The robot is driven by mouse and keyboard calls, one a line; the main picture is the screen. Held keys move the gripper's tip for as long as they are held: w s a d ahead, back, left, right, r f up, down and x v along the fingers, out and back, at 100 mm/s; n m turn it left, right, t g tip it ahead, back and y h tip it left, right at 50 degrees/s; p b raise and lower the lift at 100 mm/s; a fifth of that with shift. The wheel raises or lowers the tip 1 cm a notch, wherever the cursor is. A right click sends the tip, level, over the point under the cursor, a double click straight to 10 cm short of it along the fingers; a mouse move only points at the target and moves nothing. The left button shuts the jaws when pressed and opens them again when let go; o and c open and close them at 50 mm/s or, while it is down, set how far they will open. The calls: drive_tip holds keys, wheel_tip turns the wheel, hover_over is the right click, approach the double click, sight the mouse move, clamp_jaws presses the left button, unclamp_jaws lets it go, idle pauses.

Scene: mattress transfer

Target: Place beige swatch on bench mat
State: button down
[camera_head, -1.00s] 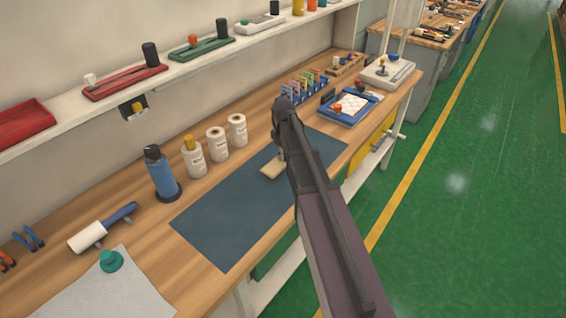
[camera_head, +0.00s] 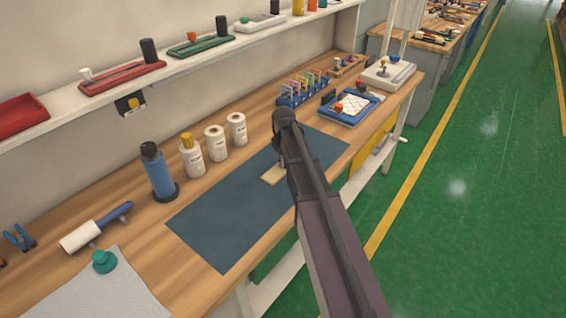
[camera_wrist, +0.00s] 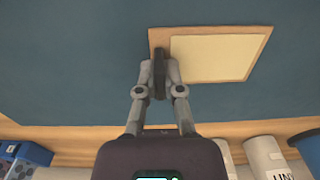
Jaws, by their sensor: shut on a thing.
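The beige swatch (camera_wrist: 219,56) is a pale square with a tan border, seen over the dark blue bench mat (camera_wrist: 70,70) in the wrist view. In the head view the swatch (camera_head: 273,175) shows beside my arm, over the mat (camera_head: 215,225). My gripper (camera_wrist: 160,72) is shut on a dark upright piece at the swatch's edge. In the head view the gripper (camera_head: 284,160) is mostly hidden behind my arm. I cannot tell whether the swatch touches the mat or hangs just above it.
A blue bottle (camera_head: 158,174) and several white containers (camera_head: 215,144) stand behind the mat. A lint roller (camera_head: 96,228) lies at the left. A blue tray (camera_head: 350,107) and a rack of coloured clips (camera_head: 303,88) are at the far right. The mat's left part is clear.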

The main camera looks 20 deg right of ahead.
drive_tip(key=c, duration=0.8)
unclamp_jaws()
drive_tip(key=shift+r, duration=0.15)
wheel_tip(320, 180, up, 12)
drive_tip(key=p, duration=1.2)
drive_tip(key=s+a+m, duration=0.2)
drive_tip(key=s, duration=0.5)
drive_tip(key=s+a+m, duration=0.1)
drive_tip(key=s+m, duration=0.1)
drive_tip(key=s, duration=0.5)
drive_tip(key=s+a+m, duration=0.2)
drive_tip(key=s+m, duration=0.1)
drive_tip(key=s, duration=0.4)
drive_tip(key=shift+s+a, duration=0.15)
drive_tip(key=shift+a, duration=0.15)
